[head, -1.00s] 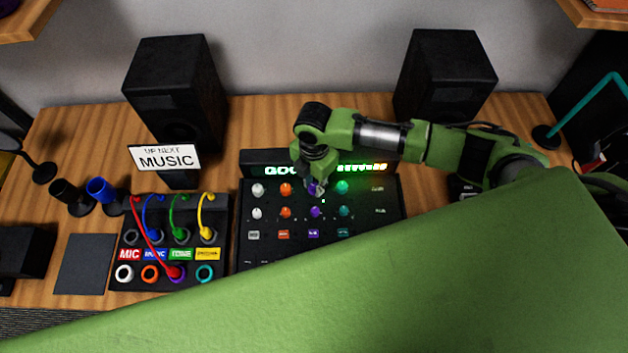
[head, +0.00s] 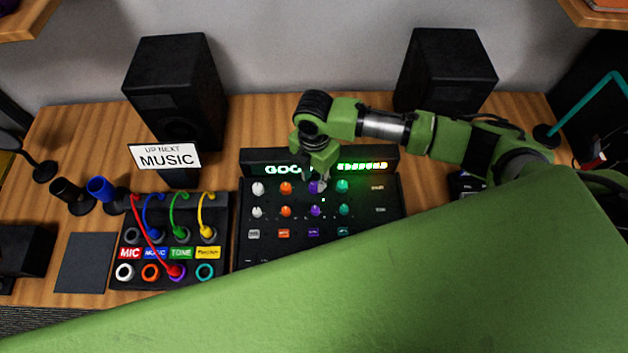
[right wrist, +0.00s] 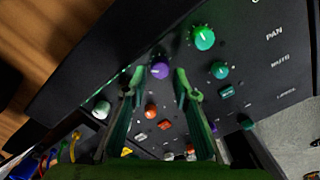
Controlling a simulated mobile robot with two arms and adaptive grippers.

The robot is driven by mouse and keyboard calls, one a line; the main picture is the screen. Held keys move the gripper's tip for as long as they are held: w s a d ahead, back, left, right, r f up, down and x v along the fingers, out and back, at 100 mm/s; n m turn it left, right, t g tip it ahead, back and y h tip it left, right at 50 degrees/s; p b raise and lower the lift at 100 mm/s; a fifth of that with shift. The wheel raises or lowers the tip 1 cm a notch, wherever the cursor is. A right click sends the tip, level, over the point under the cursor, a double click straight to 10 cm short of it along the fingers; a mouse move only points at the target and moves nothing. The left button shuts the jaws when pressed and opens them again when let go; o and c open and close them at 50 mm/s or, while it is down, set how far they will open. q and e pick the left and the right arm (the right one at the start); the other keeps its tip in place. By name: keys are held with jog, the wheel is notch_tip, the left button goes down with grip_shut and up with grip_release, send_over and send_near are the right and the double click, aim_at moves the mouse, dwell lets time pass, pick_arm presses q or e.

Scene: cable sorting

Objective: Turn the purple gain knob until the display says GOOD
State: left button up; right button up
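The upper purple gain knob (head: 315,187) is on the black mixer panel (head: 390,215). It also shows in the right wrist view (right wrist: 160,70). My right gripper (head: 320,182) is over this knob. In the right wrist view my right gripper (right wrist: 160,75) is open, its fingertips apart on either side of the knob; I cannot tell whether they touch it. The display (head: 275,170) reads "GOO" in green letters; my gripper hides what follows. A lit meter (head: 362,166) runs right of it. My left gripper is not in view.
A teal knob (head: 343,186) and an orange knob (head: 286,188) flank the purple one; another purple knob (head: 315,211) sits below. A patch box (head: 120,272) with coloured cables stands left. Two speakers (head: 175,90) are behind. My green arm covers the front right.

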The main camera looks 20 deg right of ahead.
aim_at(314, 186)
notch_tip(314, 186, up, 9)
dwell(0.3)
jog(key=shift+r, duration=0.1)
dwell(0.4)
